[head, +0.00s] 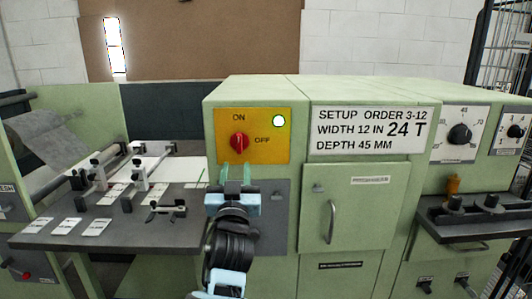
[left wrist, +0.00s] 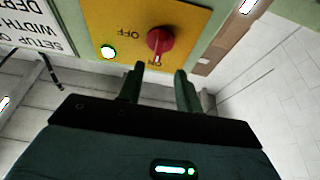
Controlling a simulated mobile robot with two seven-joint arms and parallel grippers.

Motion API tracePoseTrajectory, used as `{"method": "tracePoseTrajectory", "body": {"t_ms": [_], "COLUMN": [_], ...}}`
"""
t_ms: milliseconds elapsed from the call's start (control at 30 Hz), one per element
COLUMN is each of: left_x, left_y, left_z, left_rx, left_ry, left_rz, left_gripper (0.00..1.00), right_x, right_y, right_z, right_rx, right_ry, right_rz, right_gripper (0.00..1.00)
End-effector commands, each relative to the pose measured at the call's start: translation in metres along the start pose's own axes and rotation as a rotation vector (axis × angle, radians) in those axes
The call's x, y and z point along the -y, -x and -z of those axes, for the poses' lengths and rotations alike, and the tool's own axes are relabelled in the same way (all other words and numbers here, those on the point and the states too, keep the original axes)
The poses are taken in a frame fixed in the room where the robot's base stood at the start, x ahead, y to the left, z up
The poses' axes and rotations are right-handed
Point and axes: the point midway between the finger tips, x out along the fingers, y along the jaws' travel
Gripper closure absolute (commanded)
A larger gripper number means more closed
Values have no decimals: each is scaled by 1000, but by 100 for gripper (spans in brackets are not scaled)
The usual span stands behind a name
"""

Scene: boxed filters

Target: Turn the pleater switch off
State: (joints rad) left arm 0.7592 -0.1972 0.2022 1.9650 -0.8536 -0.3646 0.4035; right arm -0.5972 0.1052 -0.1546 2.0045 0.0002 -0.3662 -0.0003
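The pleater switch is a red rotary knob (head: 239,143) on a yellow panel (head: 268,150), with ON printed above it and OFF to its right. Its grip looks roughly upright, toward ON. A lamp (head: 278,121) on the panel glows pale green-white. My left gripper (head: 237,172) is just below the knob, fingers upward, apart from it. In the left wrist view the two fingers (left wrist: 159,72) are spread with nothing between them, and the knob (left wrist: 160,40) is just beyond their tips. The lamp (left wrist: 108,51) shows there too. My right gripper is out of view.
A sign (head: 371,130) reads setup order 3-12, width 12 in, 24 T, depth 45 mm. Below it is a cabinet door with a handle (head: 331,222). A dark worktable (head: 140,230) with clamps and cards stands left. Dials (head: 460,134) and a dark shelf are at right.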

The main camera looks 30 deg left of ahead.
Motion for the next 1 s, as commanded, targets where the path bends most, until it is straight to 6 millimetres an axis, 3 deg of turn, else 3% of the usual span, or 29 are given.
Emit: {"method": "tracePoseTrajectory", "body": {"t_ms": [367, 700, 1000], "left_x": [2, 4, 3], "left_y": [-13, -61, -82], "left_z": [10, 12, 10], "left_rx": [-18, -18, -16], "left_ry": [8, 9, 8], "left_rz": [16, 16, 14], "left_gripper": [65, 65, 65], "right_x": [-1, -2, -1], "right_y": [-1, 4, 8], "right_z": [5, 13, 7], "right_rx": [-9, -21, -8], "right_ry": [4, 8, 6], "right_rz": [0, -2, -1], "right_gripper": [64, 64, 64]}}
